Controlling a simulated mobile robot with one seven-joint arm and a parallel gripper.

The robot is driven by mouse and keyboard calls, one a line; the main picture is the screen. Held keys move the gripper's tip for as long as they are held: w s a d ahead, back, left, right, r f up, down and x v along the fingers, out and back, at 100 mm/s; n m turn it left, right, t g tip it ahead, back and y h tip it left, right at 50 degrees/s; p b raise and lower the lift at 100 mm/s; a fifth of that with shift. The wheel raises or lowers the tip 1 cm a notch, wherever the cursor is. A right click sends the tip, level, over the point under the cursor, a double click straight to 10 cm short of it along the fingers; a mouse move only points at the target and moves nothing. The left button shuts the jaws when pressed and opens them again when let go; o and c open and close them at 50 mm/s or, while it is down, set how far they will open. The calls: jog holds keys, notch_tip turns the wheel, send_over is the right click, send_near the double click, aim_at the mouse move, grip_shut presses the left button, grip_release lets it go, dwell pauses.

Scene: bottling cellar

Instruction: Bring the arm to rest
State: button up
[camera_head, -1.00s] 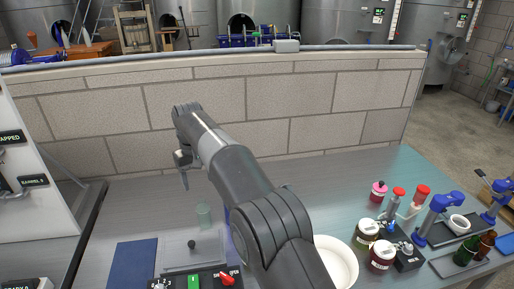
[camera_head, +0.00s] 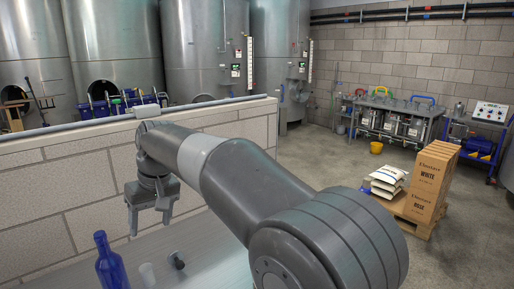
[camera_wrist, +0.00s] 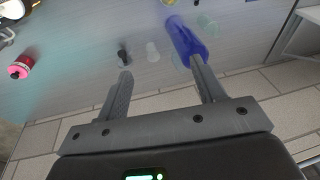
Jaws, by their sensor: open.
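My gripper (camera_head: 150,215) hangs at the end of my raised arm, over the bench beside the block wall in the head view. In the wrist view my gripper (camera_wrist: 165,80) shows two parted fingers with nothing between them. A blue bottle (camera_head: 109,262) stands on the bench below and left of my gripper in the head view. The bottle also shows in the wrist view (camera_wrist: 184,40), near the right finger. Whether they touch cannot be told from that view.
The grey bench top (camera_head: 205,255) holds a small pale cup (camera_head: 148,274) and a dark-knobbed piece (camera_head: 177,260). A block wall (camera_head: 60,200) runs behind it. In the wrist view a pink-capped jar (camera_wrist: 20,68) lies at left. Boxes (camera_head: 432,180) stand on a pallet at right.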

jog(key=s+d+r+m+t, duration=0.1)
jog(key=s+d+m+t, duration=0.15)
jog(key=d, duration=1.15)
jog(key=s+d+r+m+t, duration=0.1)
jog(key=s+d+m, duration=0.15)
jog(key=d, duration=1.15)
jog(key=s+d+f+m+t+h, duration=0.1)
jog(key=s+d+f+m, duration=0.1)
jog(key=s+d+f, duration=0.2)
jog(key=s+d+f+m+t+h, duration=0.1)
jog(key=s+d+f+m, duration=0.2)
jog(key=s+d, duration=0.5)
jog(key=d+f, duration=0.1)
jog(key=d, duration=0.3)
jog(key=shift+s+f+h, duration=0.2)
jog(key=shift+s+h, duration=0.15)
jog(key=shift+h, duration=0.05)
